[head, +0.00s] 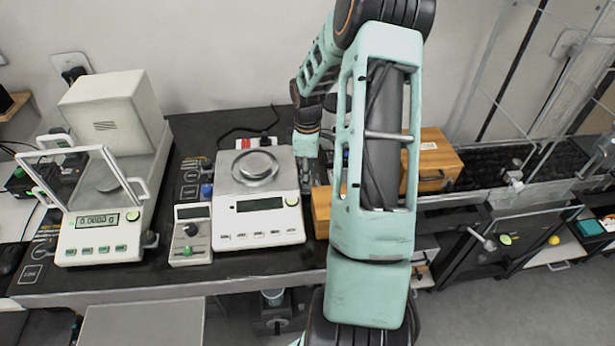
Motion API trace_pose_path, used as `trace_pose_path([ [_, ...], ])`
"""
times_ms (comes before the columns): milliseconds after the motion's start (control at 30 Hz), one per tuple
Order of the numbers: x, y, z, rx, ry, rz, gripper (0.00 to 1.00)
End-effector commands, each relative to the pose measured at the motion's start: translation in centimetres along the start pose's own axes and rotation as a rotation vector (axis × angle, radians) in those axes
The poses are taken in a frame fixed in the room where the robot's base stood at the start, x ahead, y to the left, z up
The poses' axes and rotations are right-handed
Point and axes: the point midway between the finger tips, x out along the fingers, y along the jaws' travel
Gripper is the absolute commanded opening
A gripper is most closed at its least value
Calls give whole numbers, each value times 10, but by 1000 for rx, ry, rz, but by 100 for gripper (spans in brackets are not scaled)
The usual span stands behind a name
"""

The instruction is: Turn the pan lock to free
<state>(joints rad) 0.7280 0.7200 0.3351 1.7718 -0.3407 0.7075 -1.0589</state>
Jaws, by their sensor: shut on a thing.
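The middle balance (262,205) is a low white scale with a round metal pan (255,167), a dark display and a row of buttons on its front. My gripper (304,178) reaches down at the right edge of this balance, beside its pan. Its fingers are shut on a small part there, which looks to be the pan lock. The fingers cover that part, so its setting cannot be read. The pan looks empty.
A balance with a glass draft shield (100,215) stands at the left, its display lit. A small control box (190,235) with knobs sits between the balances. Wooden boxes (432,160) stand close on the right, partly behind my arm.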

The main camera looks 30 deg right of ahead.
Motion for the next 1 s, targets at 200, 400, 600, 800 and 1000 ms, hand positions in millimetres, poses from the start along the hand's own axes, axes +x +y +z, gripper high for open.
trace_pose_path([
  [200, 0, 0, 0, 126, 1, 1, 0],
  [400, 0, 0, 0, 130, 1, 1, 0],
  [600, 0, 0, 0, 129, 1, 1, 37],
  [800, 0, -1, 0, 128, 1, 0, 41],
  [1000, 0, -1, -1, 108, 1, -1, 41],
])
